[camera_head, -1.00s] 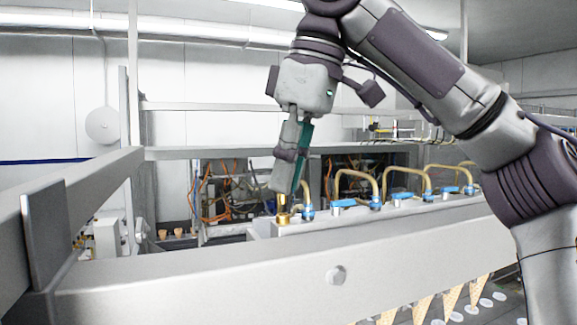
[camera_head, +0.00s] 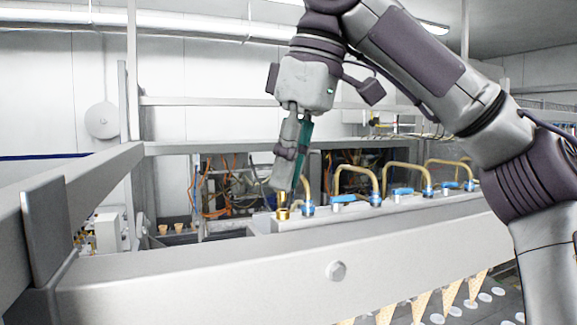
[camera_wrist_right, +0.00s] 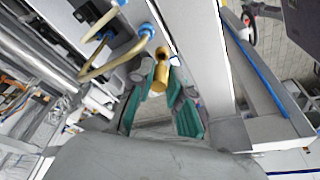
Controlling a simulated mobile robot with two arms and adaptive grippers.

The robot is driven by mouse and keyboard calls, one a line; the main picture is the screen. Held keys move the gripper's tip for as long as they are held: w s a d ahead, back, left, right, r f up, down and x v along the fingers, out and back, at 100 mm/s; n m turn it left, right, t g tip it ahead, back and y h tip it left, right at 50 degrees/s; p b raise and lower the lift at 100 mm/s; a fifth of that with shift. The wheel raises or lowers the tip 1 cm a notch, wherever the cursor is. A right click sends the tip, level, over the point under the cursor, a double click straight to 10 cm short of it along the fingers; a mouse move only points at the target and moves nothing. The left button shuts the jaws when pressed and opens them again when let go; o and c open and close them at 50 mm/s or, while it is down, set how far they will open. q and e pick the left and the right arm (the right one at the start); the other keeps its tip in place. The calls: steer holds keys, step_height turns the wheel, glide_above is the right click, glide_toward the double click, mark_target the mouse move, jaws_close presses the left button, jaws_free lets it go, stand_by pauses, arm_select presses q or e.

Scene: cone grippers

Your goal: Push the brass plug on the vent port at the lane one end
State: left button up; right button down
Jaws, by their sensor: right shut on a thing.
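The brass plug (camera_head: 283,213) stands upright at the near left end of the grey manifold block (camera_head: 330,220), beside the first blue valve. My right gripper (camera_head: 284,188) comes down on it from above, slightly tilted, and is shut on its upper part. In the right wrist view the plug (camera_wrist_right: 160,76) shows as a golden cylinder between the tips of the green-padded fingers (camera_wrist_right: 158,88). The vent port is hidden under the plug, so I cannot tell how deep the plug sits. My left gripper is not in view.
Blue-handled valves with curved brass pipes (camera_head: 355,178) line the block just right of the plug. A thick grey rail (camera_head: 200,285) crosses in front. Wafer cones (camera_head: 420,306) hang at the lower right. Orange cables (camera_head: 213,192) lie behind.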

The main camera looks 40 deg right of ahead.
steer(key=shift+f+b, duration=0.7)
steer(key=shift+f, duration=0.45)
stand_by(0.8)
steer(key=c, duration=1)
jaws_free()
steer(key=shift+s+a+r, duration=0.1)
steer(key=shift+a, duration=0.1)
steer(key=shift+d, duration=0.1)
steer(key=shift+c, duration=0.4)
steer(key=shift+o, duration=1.4)
steer(key=shift+r, duration=0.15)
